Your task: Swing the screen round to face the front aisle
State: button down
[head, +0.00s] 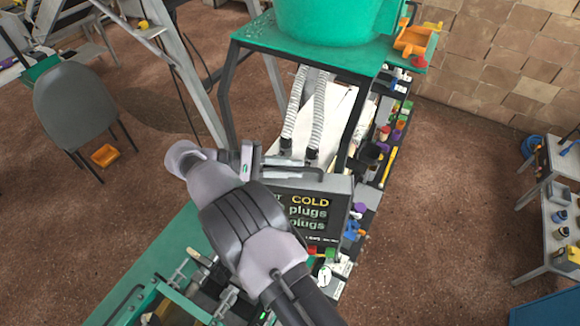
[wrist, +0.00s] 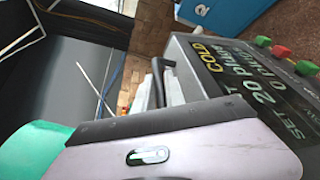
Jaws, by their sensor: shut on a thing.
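The screen (head: 335,193) is a dark grey box with lit lettering, "COLD" in yellow and "plugs" in pale letters. Its lettered face is turned towards my head camera, and my arm covers its left part. A black handle (head: 304,171) runs along its top edge. My gripper (head: 266,162) is at the left end of this handle and is shut on it; the exact contact is hard to see. In the wrist view the screen (wrist: 238,68) stands at right, its text tilted, with the handle (wrist: 163,76) beyond the grey gripper body.
The screen stands on a green-framed machine (head: 232,52) with two ribbed hoses (head: 318,115) behind it. Coloured knobs and small parts crowd the machine's right edge. A ladder (head: 185,75) and a grey chair (head: 88,105) are at left. Open floor (head: 440,200) lies at right, before a shelf (head: 548,205).

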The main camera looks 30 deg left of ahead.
jog(key=shift+d+f, duration=0.1)
jog(key=shift+f, duration=0.1)
jog(key=c, duration=1.5)
grip_release()
jog(key=shift+o, duration=0.2)
jog(key=shift+w+r, duration=0.1)
jog(key=shift+r, duration=0.1)
jog(key=shift+w+r, duration=0.1)
jog(key=shift+r, duration=0.3)
jog(key=shift+s+d+r+b, duration=0.1)
jog(key=shift+r+b, duration=0.3)
jog(key=shift+r, duration=0.2)
jog(key=shift+s+d+r+b, duration=0.1)
jog(key=shift+r+b, duration=0.25)
jog(key=shift+r, duration=0.2)
jog(key=s+d+r+b, duration=0.1)
jog(key=s+d+b, duration=0.3)
jog(key=s+d, duration=0.7)
jog(key=shift+s+r, duration=0.15)
jog(key=shift+r, duration=0.15)
jog(key=shift+c, duration=0.4)
